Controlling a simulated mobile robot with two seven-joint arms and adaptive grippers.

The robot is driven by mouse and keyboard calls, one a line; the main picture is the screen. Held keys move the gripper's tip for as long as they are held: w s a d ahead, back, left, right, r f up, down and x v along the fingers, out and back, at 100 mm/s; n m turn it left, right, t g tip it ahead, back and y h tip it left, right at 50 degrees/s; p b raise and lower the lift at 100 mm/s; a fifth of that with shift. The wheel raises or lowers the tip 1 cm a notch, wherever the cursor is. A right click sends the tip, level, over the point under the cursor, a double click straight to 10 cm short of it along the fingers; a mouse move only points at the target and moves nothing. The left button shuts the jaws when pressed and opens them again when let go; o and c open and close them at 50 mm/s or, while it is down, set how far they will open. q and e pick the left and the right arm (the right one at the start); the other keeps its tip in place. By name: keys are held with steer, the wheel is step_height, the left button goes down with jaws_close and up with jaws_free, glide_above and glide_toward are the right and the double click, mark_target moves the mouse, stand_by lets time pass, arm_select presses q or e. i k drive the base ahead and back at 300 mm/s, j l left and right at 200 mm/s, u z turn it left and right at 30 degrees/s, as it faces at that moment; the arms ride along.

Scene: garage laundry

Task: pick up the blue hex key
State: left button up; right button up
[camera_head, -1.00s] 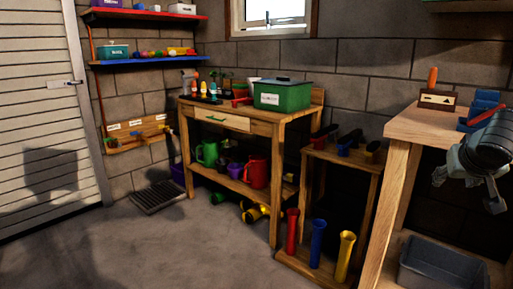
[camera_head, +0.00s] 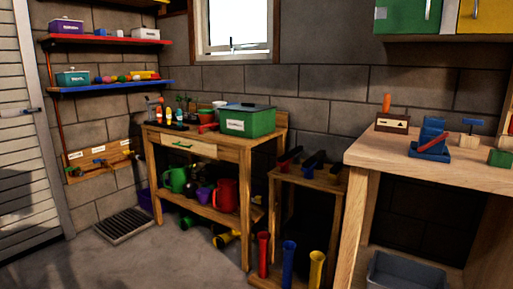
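A small blue T-shaped piece (camera_head: 470,122) stands on a pale wooden block (camera_head: 467,141) on the right-hand workbench (camera_head: 385,151). It may be the blue hex key, but it is too small to be sure. A blue stepped stand (camera_head: 430,142) with a red-handled piece (camera_head: 434,143) leaning across it sits to its left on the same bench. Neither of my grippers is in view.
A wooden holder with an orange handle (camera_head: 387,103) and a green block (camera_head: 502,158) also stand on the bench. A grey bin (camera_head: 405,272) is below. Green and yellow cabinets (camera_head: 408,14) hang above. Open floor (camera_head: 150,262) lies at the left front.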

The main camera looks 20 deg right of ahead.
mark_target(471, 121)
steer(key=z, duration=1.85)
steer(key=i+j+u, duration=0.1)
steer(key=j, duration=0.3)
steer(key=i+j, duration=0.1)
steer(key=j, duration=0.3)
steer(key=u, duration=0.05)
